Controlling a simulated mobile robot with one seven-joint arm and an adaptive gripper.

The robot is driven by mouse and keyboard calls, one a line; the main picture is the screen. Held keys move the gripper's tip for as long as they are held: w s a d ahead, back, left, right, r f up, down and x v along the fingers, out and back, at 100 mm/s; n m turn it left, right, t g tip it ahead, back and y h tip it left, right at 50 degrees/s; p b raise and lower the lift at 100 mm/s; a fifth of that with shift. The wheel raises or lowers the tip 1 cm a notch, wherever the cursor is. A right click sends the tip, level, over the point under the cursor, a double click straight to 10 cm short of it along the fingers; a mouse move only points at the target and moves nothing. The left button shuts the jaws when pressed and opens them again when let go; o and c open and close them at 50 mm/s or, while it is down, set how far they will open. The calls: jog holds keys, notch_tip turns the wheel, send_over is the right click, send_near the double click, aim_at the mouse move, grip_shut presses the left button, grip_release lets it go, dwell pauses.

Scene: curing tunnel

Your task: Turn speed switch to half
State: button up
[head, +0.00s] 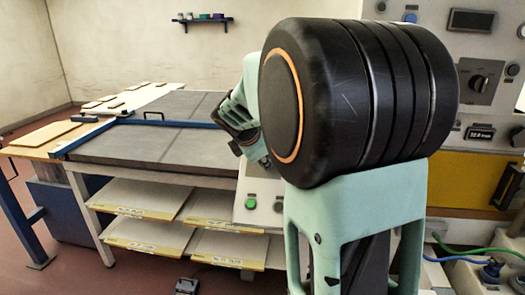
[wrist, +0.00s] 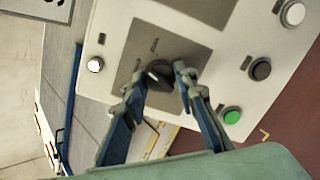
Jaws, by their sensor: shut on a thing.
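A dark rotary knob (wrist: 159,75) sits on a grey square plate (wrist: 125,70) of a white control panel (wrist: 210,72) in the wrist view. My gripper (wrist: 160,80) has one fingertip on each side of this knob and is shut on it. A light mark shows on the knob's left part. The labels around it are too small to read, so its setting cannot be told.
In the wrist view a green button (wrist: 232,115), a black button (wrist: 261,69) and white buttons lie beside the plate. In the head view another rotary knob (head: 478,83) is on the right machine front. A grey-topped table (head: 150,145) with shelves below stands at left.

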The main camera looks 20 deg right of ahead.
jog(key=shift+n+p, duration=1.05)
jog(key=shift+n, duration=0.75)
jog(key=o, duration=1.2)
jog(key=shift+c, duration=0.2)
jog(key=v, duration=0.7)
jog(key=shift+s+a, duration=0.15)
jog(key=shift+s, duration=0.1)
